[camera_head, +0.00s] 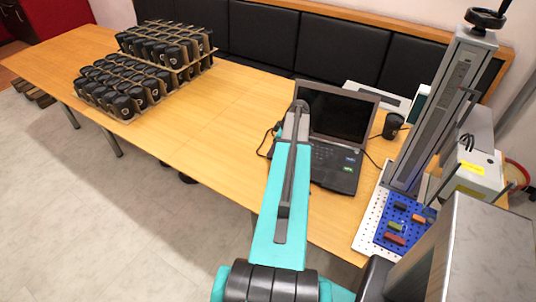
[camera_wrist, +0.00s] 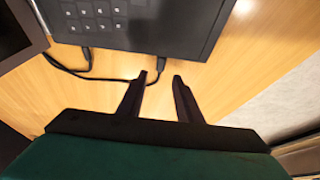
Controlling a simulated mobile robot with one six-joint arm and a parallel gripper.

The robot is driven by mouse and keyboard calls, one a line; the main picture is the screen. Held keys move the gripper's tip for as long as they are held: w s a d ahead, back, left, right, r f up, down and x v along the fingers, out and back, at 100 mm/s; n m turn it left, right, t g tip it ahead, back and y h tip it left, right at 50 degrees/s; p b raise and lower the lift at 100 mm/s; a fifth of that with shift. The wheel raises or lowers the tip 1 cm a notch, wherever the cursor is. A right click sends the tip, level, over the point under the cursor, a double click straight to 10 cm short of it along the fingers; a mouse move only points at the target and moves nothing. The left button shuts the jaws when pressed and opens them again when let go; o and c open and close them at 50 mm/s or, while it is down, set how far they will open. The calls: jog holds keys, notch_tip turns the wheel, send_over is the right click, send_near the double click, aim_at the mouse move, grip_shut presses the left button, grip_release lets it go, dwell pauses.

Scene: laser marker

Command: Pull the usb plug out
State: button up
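My gripper (camera_wrist: 160,78) is open in the wrist view, with its two dark fingers apart and nothing between them. The laptop (camera_wrist: 190,25) lies just beyond the fingertips. A second plug (camera_wrist: 87,54) is at the same edge further left. In the head view the laptop (camera_head: 335,160) stands open on the table; my arm covers part of its left side and hides the plug and the fingertips.
The wooden table (camera_head: 220,110) carries crates of black cups (camera_head: 120,95) at the far left. A black cup (camera_head: 393,125) stands right of the laptop. The laser marker (camera_head: 432,110) with a blue perforated plate (camera_head: 395,222) is at the right.

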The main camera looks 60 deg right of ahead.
aim_at(271, 158)
jog(key=shift+p+x, duration=0.7)
jog(key=shift+x, duration=1.5)
jog(key=shift+c, duration=0.4)
grip_shut()
